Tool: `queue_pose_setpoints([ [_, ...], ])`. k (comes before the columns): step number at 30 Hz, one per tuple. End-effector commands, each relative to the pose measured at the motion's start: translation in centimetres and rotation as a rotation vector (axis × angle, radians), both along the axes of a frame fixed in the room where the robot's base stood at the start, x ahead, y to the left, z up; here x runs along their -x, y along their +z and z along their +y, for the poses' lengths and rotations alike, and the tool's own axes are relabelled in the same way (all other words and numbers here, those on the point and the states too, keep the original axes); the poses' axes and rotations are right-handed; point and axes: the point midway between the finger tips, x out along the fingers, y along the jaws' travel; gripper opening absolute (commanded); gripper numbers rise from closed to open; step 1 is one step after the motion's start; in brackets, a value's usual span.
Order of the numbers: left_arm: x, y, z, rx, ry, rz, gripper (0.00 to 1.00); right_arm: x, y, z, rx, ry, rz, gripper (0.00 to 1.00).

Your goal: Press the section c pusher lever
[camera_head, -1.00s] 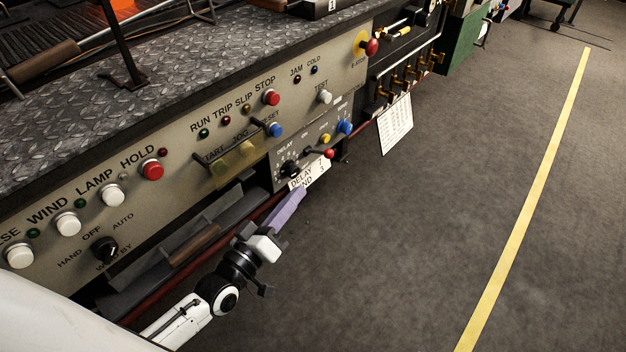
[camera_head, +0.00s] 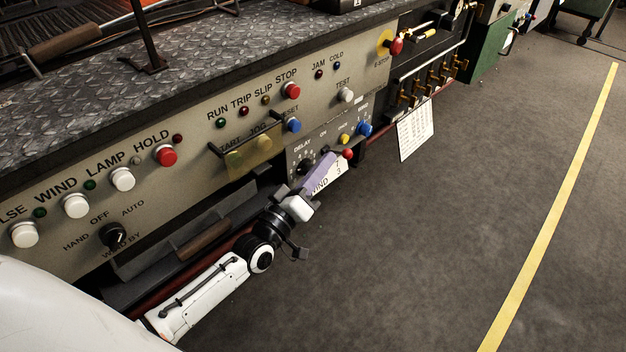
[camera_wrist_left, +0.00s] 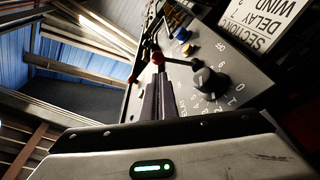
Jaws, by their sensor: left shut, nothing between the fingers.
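My left gripper (camera_head: 321,170) is shut and empty, with its purple fingers pointing up and right at the small grey control panel (camera_head: 297,152). In the left wrist view the fingers (camera_wrist_left: 160,82) run up toward a dark lever with a red ball end (camera_wrist_left: 157,58). A red ball (camera_head: 347,154) shows just right of the fingertips in the head view. I cannot tell whether the fingers touch the lever. The black delay dial (camera_wrist_left: 210,82) is right of the fingers in the wrist view. My right gripper is out of view.
A yellow knob (camera_head: 344,139) and a blue knob (camera_head: 364,129) sit near the red ball. The long console (camera_head: 190,135) has several buttons, including a red stop button (camera_head: 291,91). A hanging sheet (camera_head: 416,131) is farther right. The floor to the right is clear.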

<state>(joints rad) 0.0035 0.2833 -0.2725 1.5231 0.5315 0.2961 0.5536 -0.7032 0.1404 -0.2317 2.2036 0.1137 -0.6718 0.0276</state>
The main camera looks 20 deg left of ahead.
Motion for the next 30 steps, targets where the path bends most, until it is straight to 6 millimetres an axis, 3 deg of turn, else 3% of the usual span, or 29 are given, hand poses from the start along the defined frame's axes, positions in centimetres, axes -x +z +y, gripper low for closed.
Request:
queue_pose_setpoints([
  [3, -1.7, 0.2, -0.3, 0.001, 0.000, -0.001, 0.00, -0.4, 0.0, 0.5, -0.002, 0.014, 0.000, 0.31],
  [9, -2.8, 0.4, -0.5, 0.001, 0.000, 0.002, 0.00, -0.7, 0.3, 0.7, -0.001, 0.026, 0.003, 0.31],
  [30, -2.7, 0.0, -0.8, -0.058, 0.000, -0.018, 0.00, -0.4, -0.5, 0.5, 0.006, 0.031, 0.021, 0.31],
])
